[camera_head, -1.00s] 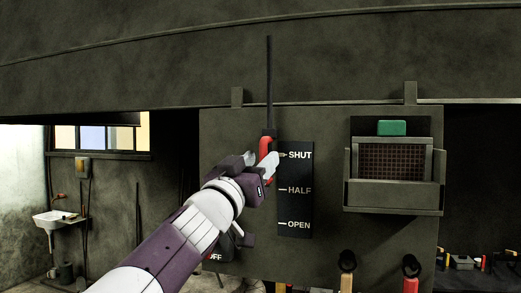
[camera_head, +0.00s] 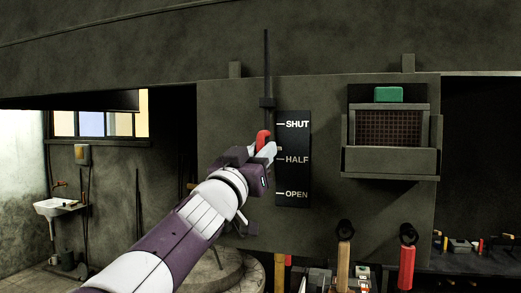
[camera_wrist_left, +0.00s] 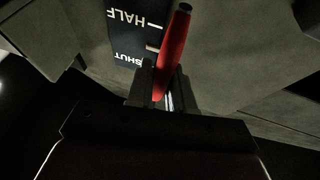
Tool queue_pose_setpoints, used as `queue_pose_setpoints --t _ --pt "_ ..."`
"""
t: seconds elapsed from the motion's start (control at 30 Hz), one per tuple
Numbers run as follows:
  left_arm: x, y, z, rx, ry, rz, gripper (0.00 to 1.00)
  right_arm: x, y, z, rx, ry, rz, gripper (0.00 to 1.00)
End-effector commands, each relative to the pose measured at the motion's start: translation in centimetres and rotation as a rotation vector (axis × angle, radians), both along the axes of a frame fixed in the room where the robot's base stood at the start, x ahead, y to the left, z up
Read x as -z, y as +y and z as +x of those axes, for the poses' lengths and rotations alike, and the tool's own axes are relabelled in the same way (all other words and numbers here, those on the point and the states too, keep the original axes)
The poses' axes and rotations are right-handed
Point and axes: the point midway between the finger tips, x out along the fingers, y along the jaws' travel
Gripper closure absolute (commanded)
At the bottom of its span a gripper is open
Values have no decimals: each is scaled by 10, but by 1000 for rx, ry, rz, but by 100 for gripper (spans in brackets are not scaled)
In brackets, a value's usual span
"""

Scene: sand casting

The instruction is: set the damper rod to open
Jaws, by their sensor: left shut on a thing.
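The damper rod (camera_head: 267,70) is a thin dark upright rod running through a small guide on the grey panel, with a red handle (camera_head: 263,136) at its lower end. Beside it is a black plate (camera_head: 293,175) marked SHUT, HALF and OPEN from top to bottom. The handle stands between SHUT and HALF. My left gripper (camera_head: 264,149) is shut on the red handle and hides part of it. In the left wrist view, the red handle (camera_wrist_left: 174,52) rises between the fingers, with the plate (camera_wrist_left: 135,30) upside down behind it. My right gripper is out of view.
A mesh-fronted box (camera_head: 389,135) with a green block on top is fixed to the panel at right. Tools with wooden (camera_head: 344,262) and red (camera_head: 407,265) handles hang below it. A sink (camera_head: 58,207) stands far left. The panel below OPEN is partly hidden by my arm.

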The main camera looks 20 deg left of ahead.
Motion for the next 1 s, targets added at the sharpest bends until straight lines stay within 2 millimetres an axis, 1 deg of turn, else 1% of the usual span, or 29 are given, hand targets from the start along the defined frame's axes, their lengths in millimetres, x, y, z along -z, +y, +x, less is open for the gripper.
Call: queue_pose_setpoints --t 0.03,0.1,0.2,0.3,0.4,0.77,0.8,0.83,1.0 --pt "34 0 1 -1 6 0 100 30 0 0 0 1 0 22" --pt "54 0 1 -1 6 0 100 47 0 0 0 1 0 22" --pt "78 0 1 -1 4 1 100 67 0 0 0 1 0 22" --pt "93 0 1 -1 5 0 100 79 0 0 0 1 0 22" --pt "100 0 1 -1 6 1 100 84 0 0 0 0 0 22" --pt "104 0 3 -2 14 1 100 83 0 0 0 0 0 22" --pt "104 0 3 -2 15 1 66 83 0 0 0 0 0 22" --pt "104 0 3 -2 14 1 58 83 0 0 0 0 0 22" --pt "101 0 2 -1 9 0 58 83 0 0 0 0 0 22"
